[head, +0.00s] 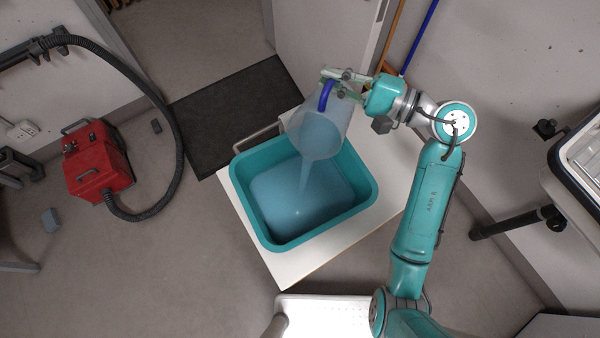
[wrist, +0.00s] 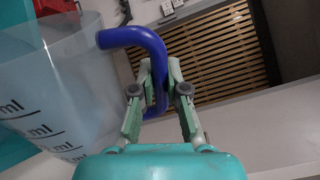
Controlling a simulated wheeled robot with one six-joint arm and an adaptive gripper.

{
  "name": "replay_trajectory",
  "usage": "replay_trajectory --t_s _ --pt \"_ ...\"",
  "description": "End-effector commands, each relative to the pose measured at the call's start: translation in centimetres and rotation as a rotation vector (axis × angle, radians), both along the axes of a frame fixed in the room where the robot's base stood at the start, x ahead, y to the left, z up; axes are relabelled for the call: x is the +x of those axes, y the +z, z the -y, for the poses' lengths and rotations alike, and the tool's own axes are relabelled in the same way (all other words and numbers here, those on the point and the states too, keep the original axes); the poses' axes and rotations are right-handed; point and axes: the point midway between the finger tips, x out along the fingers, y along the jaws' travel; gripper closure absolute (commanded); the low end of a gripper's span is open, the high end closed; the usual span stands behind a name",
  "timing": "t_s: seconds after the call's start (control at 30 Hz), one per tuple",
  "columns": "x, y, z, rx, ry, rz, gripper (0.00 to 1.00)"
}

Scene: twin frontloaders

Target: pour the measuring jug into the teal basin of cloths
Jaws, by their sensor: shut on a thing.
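The measuring jug (head: 319,137) is translucent, with a blue handle. It is tilted over the teal basin (head: 369,190), and a stream of bluish liquid runs from its lip down into the basin. My gripper (head: 336,84) is shut on the jug's blue handle. In the wrist view my gripper (wrist: 160,95) pinches the handle, and the jug's wall (wrist: 45,90) with its ml marks fills the left. The basin stands on a white-topped stand and holds blue-grey contents with a smooth surface. I cannot make out separate cloths in it.
The white stand top (head: 290,270) has bare room around the basin. A red vacuum machine (head: 97,165) with a black hose is on the floor at left. A dark mat (head: 235,110) lies behind the basin. A sink unit (head: 575,180) is at the right edge.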

Motion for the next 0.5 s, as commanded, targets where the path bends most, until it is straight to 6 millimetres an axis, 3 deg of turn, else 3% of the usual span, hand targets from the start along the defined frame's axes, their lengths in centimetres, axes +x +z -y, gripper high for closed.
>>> replay_trajectory --t_s 0.5 --pt "-3.1 0.0 -1.2 -0.047 0.000 0.121 1.00"
